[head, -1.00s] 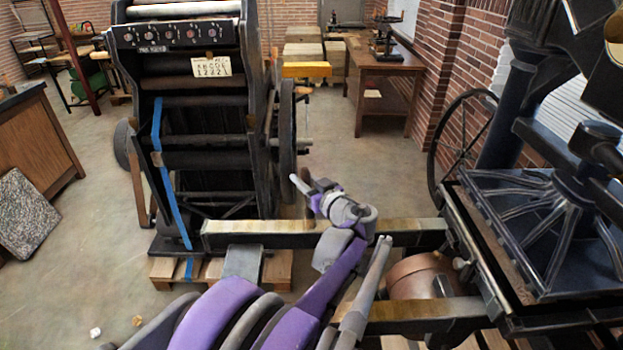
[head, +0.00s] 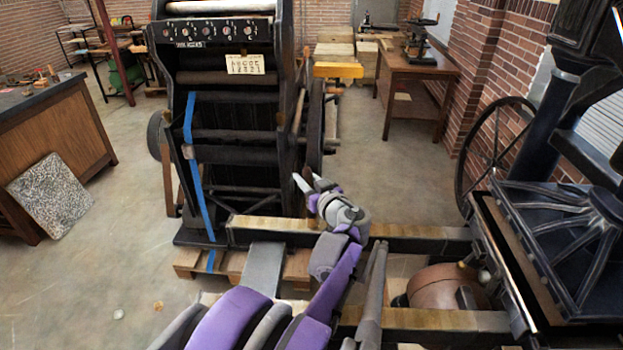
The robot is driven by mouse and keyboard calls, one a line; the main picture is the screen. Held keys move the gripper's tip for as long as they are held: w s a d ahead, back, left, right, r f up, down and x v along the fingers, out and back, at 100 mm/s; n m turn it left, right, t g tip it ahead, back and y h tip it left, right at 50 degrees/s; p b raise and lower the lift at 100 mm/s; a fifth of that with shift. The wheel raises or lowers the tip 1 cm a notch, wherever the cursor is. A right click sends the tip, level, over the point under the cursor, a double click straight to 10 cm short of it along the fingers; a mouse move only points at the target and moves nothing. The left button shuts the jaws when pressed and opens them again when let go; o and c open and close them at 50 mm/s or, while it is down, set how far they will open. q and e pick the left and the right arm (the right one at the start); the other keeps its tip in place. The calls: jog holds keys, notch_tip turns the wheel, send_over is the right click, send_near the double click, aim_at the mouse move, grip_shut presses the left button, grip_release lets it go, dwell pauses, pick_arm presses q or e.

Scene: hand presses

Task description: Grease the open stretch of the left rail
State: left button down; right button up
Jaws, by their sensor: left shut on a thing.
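Two dark rails with pale tan top faces run leftward from the press at the right. The far rail (head: 275,223) ends at the left in front of the tall black machine. The near rail (head: 430,320) is partly hidden by my arm. I cannot tell for certain which is the left rail. My left gripper (head: 311,187) is above and just behind the far rail, pointing away to the upper left. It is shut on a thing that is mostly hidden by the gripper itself. My wrist covers part of the rail. My right gripper is out of view.
The tall black machine (head: 235,120), with a blue strap (head: 193,140), stands on a pallet (head: 188,262) beyond the rail. The press with a spoked wheel (head: 490,150) blocks the right. A copper-coloured drum (head: 440,287) sits between the rails. Floor is open at left.

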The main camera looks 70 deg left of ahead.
pick_arm(q)
jog(key=s+a, duration=0.5)
jog(key=s, duration=0.5)
dwell(0.6)
jog(key=shift+s+a+b, duration=0.15)
jog(key=shift+s+a, duration=0.4)
jog(key=shift+s, duration=0.35)
jog(key=shift+s+a+b, duration=0.15)
jog(key=shift+s+a, duration=0.4)
jog(key=shift+s, duration=0.35)
jog(key=s, duration=0.1)
jog(key=s+a, duration=0.1)
jog(key=s, duration=0.1)
jog(key=shift+s+a+b, duration=0.1)
jog(key=shift+a+b, duration=0.1)
jog(key=shift+b, duration=0.1)
